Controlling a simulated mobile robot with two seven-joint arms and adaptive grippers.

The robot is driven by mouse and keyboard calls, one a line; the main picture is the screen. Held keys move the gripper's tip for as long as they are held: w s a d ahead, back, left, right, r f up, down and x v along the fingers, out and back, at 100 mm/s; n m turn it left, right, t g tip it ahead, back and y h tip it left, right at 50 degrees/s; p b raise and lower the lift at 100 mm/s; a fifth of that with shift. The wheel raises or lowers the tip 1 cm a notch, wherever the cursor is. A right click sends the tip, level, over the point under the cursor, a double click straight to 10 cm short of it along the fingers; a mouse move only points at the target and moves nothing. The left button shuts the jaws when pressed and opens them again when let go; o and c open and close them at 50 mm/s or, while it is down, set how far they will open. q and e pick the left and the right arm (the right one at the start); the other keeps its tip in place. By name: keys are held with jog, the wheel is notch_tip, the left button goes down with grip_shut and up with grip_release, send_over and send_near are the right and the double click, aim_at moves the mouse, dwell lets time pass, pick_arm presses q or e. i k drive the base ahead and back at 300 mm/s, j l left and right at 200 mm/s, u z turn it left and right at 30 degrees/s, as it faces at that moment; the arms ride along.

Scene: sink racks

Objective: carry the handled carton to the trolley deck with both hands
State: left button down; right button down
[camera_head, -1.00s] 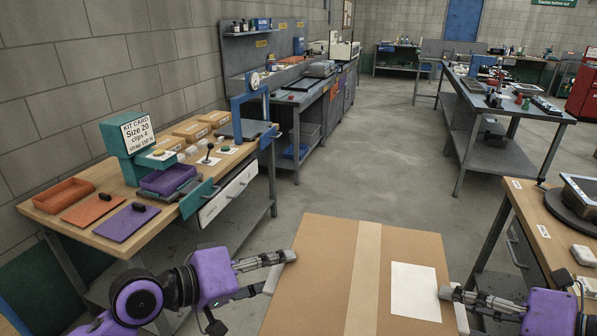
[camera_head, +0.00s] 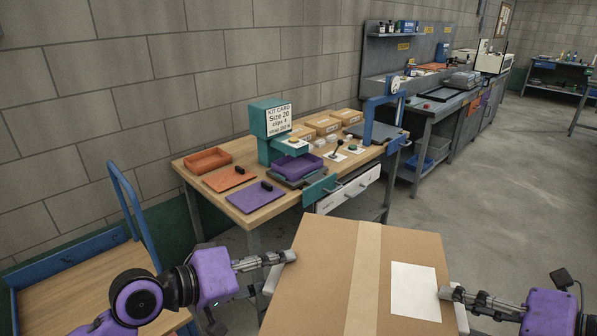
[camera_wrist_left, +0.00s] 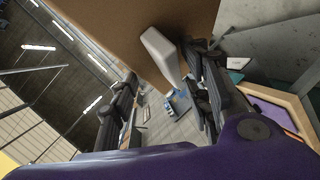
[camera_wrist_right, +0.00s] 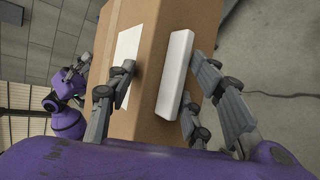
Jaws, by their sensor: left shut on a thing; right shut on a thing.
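The handled carton (camera_head: 320,270) is a large brown box with a lighter tape strip and a white label on top. It is held in front of me at the bottom of the head view; its lower part is cut off. My left gripper (camera_head: 282,258) is shut on the pale handle (camera_wrist_left: 162,55) on its left side. My right gripper (camera_head: 447,293) is shut on the white handle (camera_wrist_right: 175,75) on its right side. The trolley deck (camera_head: 85,290), wood with blue edging, is at the lower left, partly behind my left arm, apart from the carton.
The trolley's blue push handle (camera_head: 128,200) rises at the deck's right side. A wooden workbench (camera_head: 225,190) with trays, a kit card and small boxes stands beyond the carton, along the wall. Open grey floor (camera_head: 470,200) lies to the right.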

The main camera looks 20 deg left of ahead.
aim_at(91, 312)
jog(key=u, duration=1.6)
jog(key=i+j, duration=0.15)
jog(key=j, duration=0.2)
jog(key=i+j, duration=0.15)
jog(key=j, duration=0.15)
jog(key=i+j, duration=0.15)
jog(key=j, duration=0.2)
jog(key=i+j, duration=0.15)
jog(key=j, duration=0.2)
